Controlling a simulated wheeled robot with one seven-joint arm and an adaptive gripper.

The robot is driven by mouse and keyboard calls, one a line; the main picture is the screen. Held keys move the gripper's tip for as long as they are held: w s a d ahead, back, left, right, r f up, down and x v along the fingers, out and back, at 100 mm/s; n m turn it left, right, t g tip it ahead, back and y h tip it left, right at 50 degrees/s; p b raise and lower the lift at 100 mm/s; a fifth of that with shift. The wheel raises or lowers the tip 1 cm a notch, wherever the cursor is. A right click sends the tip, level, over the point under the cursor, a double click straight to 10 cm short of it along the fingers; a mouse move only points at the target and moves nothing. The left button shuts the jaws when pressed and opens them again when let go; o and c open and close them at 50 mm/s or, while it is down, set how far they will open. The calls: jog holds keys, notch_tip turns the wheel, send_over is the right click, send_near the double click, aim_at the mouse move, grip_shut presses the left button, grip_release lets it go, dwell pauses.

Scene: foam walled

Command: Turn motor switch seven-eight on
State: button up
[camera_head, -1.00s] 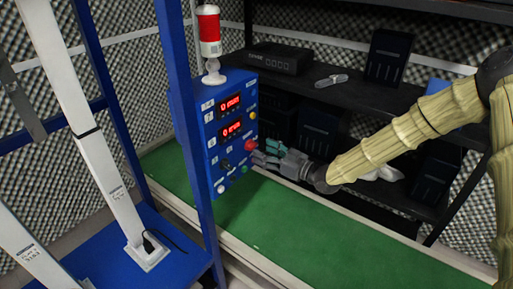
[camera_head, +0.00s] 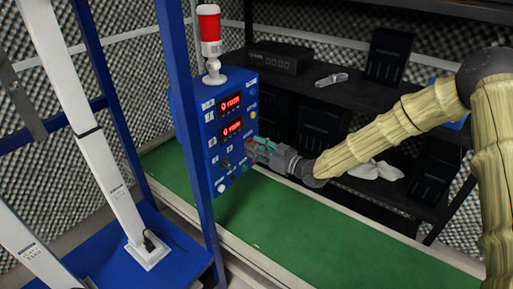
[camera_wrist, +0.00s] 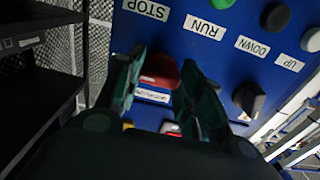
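The blue control box (camera_head: 211,150) stands at the left of the green surface, with knobs and buttons on its face. My gripper (camera_head: 252,143) is at the right part of that face, over the red button. In the wrist view my gripper (camera_wrist: 162,64) has its two fingers apart, with the red button (camera_wrist: 160,74) between or just beyond them; contact cannot be told. A black rotary knob (camera_wrist: 249,98) sits right of the fingers there; it also shows in the head view (camera_head: 226,163). I cannot read which switch is labelled seven-eight.
Wrist view labels read STOP (camera_wrist: 146,9), RUN (camera_wrist: 204,26), DOWN and UP, near green, black and white buttons. Two red displays (camera_head: 231,104) are lit above. A blue post (camera_head: 181,110) stands left of the box. Dark shelves (camera_head: 330,95) stand behind. The green surface (camera_head: 290,225) is clear.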

jog(key=shift+f+n+b, duration=0.1)
jog(key=shift+n+b, duration=0.2)
jog(key=shift+b, duration=0.05)
jog(key=n+b, duration=0.3)
jog(key=shift+f+n, duration=0.15)
jog(key=shift+n, duration=0.15)
jog(key=n+b, duration=1)
jog(key=shift+n, duration=0.3)
jog(key=n+b, duration=0.3)
jog(key=shift+r+b, duration=0.25)
jog(key=shift+b, duration=0.1)
jog(key=o, duration=1)
